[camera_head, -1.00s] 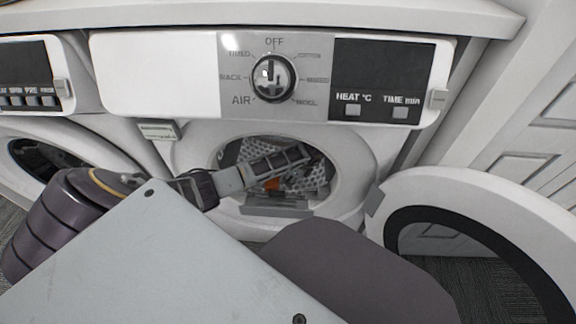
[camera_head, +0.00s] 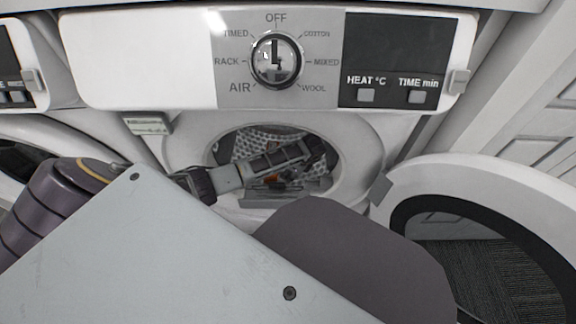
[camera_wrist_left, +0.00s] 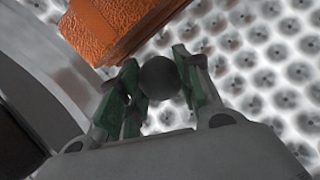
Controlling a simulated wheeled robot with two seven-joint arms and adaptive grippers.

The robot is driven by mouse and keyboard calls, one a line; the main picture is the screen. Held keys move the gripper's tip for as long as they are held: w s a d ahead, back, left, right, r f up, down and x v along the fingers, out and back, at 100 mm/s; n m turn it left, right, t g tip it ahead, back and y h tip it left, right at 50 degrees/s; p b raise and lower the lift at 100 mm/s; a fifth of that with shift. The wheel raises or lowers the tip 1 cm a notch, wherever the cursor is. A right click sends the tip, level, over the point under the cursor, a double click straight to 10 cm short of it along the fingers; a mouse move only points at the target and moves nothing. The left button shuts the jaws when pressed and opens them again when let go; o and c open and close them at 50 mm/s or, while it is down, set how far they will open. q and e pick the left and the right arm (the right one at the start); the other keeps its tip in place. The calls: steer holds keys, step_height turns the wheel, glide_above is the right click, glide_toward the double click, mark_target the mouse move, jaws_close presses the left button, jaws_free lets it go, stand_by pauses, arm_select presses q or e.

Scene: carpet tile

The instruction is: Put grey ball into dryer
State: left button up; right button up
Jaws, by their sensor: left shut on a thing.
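The dryer (camera_head: 140,82) stands straight ahead with its round opening uncovered and its door (camera_head: 455,172) swung open to the right. My left arm reaches through the opening, and my left gripper (camera_head: 318,155) is inside the perforated drum (camera_head: 262,140). In the left wrist view, the left gripper (camera_wrist_left: 160,85) is shut on the dark grey ball (camera_wrist_left: 160,78), held between its green-lined fingers. The perforated drum wall (camera_wrist_left: 275,65) is behind it. The ball cannot be made out in the head view. My right gripper is not in view.
An orange object (camera_wrist_left: 115,25) lies in the drum close to the gripper; a bit of it shows below my arm in the head view (camera_head: 270,177). Another machine (camera_head: 20,125) stands at the left. A white panelled cabinet (camera_head: 540,90) is at the right.

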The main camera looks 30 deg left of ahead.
arm_select(q)
steer(key=shift+f, duration=0.1)
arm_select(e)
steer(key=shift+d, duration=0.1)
arm_select(q)
steer(key=o, duration=0.7)
steer(key=shift+o, duration=0.4)
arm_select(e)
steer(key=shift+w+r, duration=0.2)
arm_select(q)
steer(key=shift+p+v, duration=0.55)
steer(key=shift+v, duration=0.5)
steer(key=p+v, duration=0.2)
steer(key=v, duration=0.2)
steer(key=shift+a, duration=0.1)
steer(key=shift+v, duration=0.85)
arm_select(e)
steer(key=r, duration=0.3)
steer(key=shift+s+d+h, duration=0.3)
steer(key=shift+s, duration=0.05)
